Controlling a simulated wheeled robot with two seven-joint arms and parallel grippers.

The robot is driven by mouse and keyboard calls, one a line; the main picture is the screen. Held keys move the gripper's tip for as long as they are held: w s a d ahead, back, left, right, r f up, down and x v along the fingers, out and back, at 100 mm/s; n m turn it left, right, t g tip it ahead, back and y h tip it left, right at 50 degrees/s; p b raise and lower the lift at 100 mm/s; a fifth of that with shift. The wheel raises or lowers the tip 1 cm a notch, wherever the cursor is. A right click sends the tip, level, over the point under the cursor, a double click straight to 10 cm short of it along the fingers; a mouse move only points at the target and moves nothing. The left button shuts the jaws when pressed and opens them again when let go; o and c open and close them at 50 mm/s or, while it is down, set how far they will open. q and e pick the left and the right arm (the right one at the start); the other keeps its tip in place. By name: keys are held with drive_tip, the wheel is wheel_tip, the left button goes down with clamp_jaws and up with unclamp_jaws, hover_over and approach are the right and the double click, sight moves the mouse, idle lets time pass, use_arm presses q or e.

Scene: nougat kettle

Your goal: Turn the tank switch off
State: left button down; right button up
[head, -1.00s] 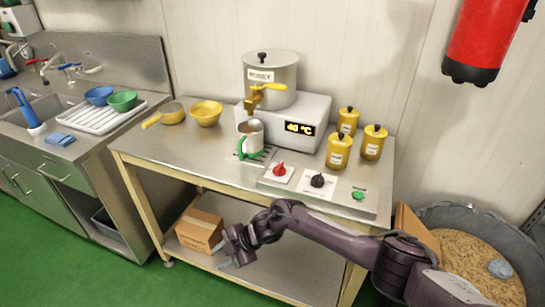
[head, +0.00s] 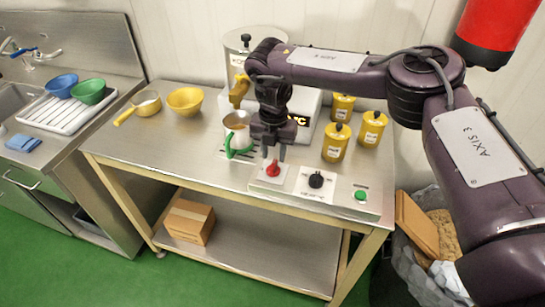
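A sloped control panel (head: 333,196) at the table's front edge carries a red knob (head: 273,168), a black knob (head: 316,180) and a green button (head: 361,195). Their labels are too small to read, so I cannot tell which is the tank switch. My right gripper (head: 273,157) points down directly over the red knob. Its two fingers are apart, with the tips close to the knob's top; I cannot tell whether they touch it. The honey tank (head: 237,43) stands behind, partly hidden by my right arm, which also covers most of its display. My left gripper is out of view.
A mug with a green handle (head: 238,128) stands under the yellow tap (head: 239,90), just left of my gripper. Yellow canisters (head: 336,142) stand to the right. A yellow bowl (head: 185,101) and strainer (head: 146,104) are at the left. The table's front left is clear.

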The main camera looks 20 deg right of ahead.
sight(273, 164)
drive_tip(key=shift+w+f+p, duration=0.1)
drive_tip(key=shift+f+p, duration=0.35)
drive_tip(key=shift+f, duration=1.7)
clamp_jaws()
